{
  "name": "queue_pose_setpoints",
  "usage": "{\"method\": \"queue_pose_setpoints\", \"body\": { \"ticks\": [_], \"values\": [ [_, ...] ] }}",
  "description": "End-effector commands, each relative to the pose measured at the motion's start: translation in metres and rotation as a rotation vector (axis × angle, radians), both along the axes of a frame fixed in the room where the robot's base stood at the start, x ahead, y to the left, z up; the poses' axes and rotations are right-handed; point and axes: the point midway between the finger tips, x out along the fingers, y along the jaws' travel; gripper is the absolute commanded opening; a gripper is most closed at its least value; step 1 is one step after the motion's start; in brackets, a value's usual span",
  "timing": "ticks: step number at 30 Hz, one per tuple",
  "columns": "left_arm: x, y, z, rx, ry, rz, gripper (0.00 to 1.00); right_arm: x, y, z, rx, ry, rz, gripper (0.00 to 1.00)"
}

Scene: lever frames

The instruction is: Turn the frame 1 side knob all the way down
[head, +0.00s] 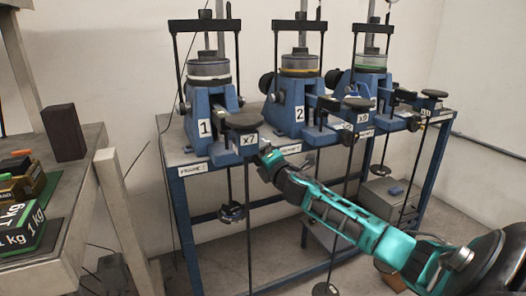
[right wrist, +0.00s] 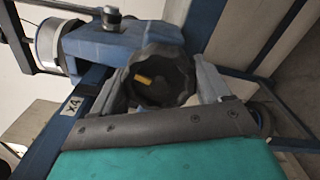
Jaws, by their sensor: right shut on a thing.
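Frame 1 (head: 197,115) is a blue lever frame marked "1" at the left end of the blue bench. Its front block carries an "x7" label and a round dark pad (head: 243,121) on top. My right gripper (head: 265,156) reaches in from the right, beside the right side of that block. In the right wrist view, a black lobed knob (right wrist: 160,80) with a yellow mark sits between the two grey fingers, and the gripper is shut on it. The head view does not show this knob clearly. My left gripper is not in view.
Frame 2 (head: 290,107) stands close to the right of frame 1, with another frame beyond it. Weights hang on rods below the bench (head: 177,196). A side table (head: 92,139) with a dark block (head: 66,132) and 1 kg weights (head: 22,228) is at the left.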

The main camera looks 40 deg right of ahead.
Motion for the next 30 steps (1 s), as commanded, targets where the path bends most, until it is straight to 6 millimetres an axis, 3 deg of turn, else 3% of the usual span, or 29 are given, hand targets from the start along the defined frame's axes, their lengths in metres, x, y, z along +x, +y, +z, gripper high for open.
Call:
{"method": "queue_pose_setpoints", "body": {
  "ticks": [6, 14, 30],
  "values": [
    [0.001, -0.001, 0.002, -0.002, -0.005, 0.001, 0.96, 0.000, -0.001, 0.002, -0.003, -0.004, -0.002, 0.96],
    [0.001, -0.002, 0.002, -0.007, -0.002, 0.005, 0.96, -0.001, 0.000, 0.002, -0.001, -0.003, -0.001, 0.96],
    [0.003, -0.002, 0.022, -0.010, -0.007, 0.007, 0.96, -0.055, 0.017, 0.002, 0.001, -0.003, 0.000, 0.96]
  ]
}}
